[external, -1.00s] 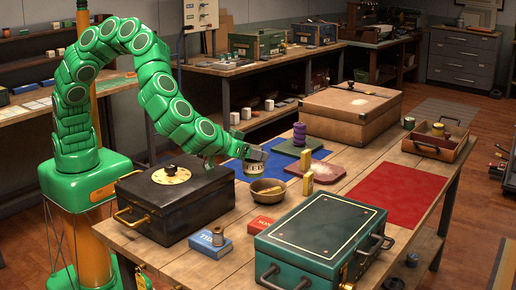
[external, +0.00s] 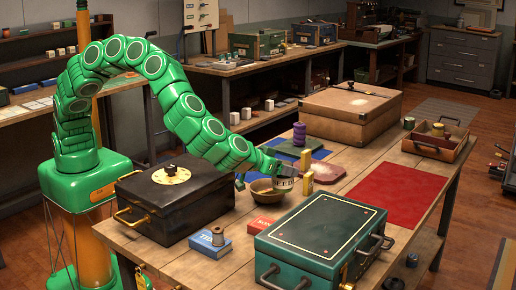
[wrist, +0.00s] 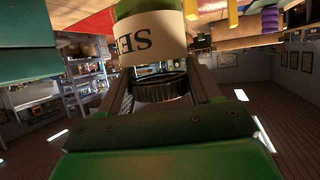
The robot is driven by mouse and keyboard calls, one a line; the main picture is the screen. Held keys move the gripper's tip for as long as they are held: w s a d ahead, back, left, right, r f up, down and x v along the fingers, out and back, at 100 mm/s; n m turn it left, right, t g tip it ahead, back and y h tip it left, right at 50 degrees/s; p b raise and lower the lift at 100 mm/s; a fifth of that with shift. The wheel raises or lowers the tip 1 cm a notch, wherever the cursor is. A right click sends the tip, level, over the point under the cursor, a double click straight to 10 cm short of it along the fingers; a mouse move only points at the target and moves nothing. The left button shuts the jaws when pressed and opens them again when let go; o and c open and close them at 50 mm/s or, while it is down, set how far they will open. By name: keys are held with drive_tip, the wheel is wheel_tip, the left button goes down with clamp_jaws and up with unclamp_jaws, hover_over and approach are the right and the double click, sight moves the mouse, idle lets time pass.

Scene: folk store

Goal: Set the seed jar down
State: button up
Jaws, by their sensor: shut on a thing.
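The seed jar (external: 284,182) has a pale label with dark letters. It is in my gripper (external: 283,171), which is shut on it, at the right rim of the brown bowl (external: 262,192) in the external view. I cannot tell whether the jar touches the bowl or the table. In the wrist view the jar (wrist: 152,38) fills the top middle, its label upside down, between the fingers of my gripper (wrist: 160,75). The table (external: 228,262) is wooden.
A yellow block (external: 307,183) stands just right of the jar. The red mat (external: 396,194) is bare. A green case (external: 320,235) stands in front, a black case (external: 170,205) at left. A blue box (external: 211,245) and red box (external: 261,226) lie near the front.

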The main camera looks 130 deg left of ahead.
drive_tip(key=shift+w+a+f, duration=0.25)
drive_tip(key=shift+w+f, duration=0.5)
drive_tip(key=shift+f, duration=0.75)
drive_tip(key=shift+w+a+f, duration=0.3)
drive_tip(key=shift+w+f, duration=0.5)
drive_tip(key=shift+f, duration=0.65)
drive_tip(key=shift+w+a+f, duration=0.25)
drive_tip(key=shift+w+f, duration=0.5)
drive_tip(key=shift+f, duration=0.75)
drive_tip(key=shift+f, duration=0.1)
drive_tip(key=o, duration=1.2)
drive_tip(key=shift+d, duration=0.1)
drive_tip(key=v, duration=1.2)
